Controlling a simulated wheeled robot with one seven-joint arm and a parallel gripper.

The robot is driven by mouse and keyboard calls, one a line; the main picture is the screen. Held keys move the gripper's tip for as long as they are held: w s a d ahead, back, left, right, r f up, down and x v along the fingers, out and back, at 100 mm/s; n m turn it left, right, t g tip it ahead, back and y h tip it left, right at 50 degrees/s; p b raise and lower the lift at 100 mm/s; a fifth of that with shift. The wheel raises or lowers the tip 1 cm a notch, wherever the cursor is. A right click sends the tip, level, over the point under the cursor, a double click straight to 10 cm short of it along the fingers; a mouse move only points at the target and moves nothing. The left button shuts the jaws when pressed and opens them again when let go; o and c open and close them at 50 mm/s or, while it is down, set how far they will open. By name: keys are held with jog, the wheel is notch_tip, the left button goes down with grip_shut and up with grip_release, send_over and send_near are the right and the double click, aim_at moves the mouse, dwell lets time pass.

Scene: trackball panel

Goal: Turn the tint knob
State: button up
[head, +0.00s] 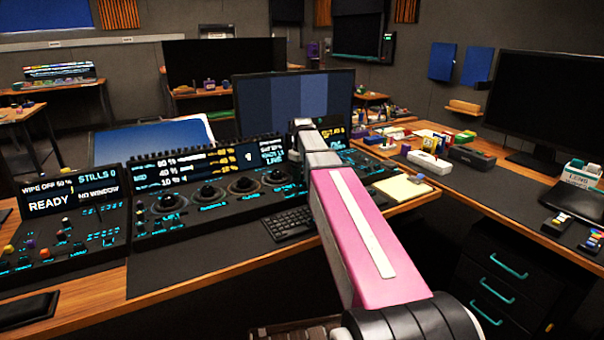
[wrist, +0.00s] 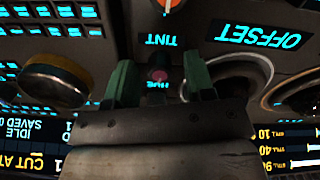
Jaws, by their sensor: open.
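In the wrist view the panel appears upside down. The tint knob (wrist: 158,74) is small, dark and reddish, between the TINT label and the HUE label. My gripper (wrist: 160,64) is open, with one green finger on each side of this knob and a visible gap to each. I cannot tell how deep the fingertips are relative to the knob. In the head view my pink arm reaches over the control panel (head: 215,222) and hides the knob and fingers.
An orange and white knob (wrist: 172,5) is at the top of the wrist view. A ringed trackball (wrist: 240,78) lies close to the right finger, and a gold-rimmed knob (wrist: 55,80) is to the left. A monitor (head: 290,95) stands behind the panel; a keyboard (head: 288,224) lies in front.

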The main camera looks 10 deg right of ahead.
grip_shut()
jog(key=shift+m, duration=0.4)
jog(key=m, duration=0.3)
jog(key=shift+m, duration=1.9)
grip_release()
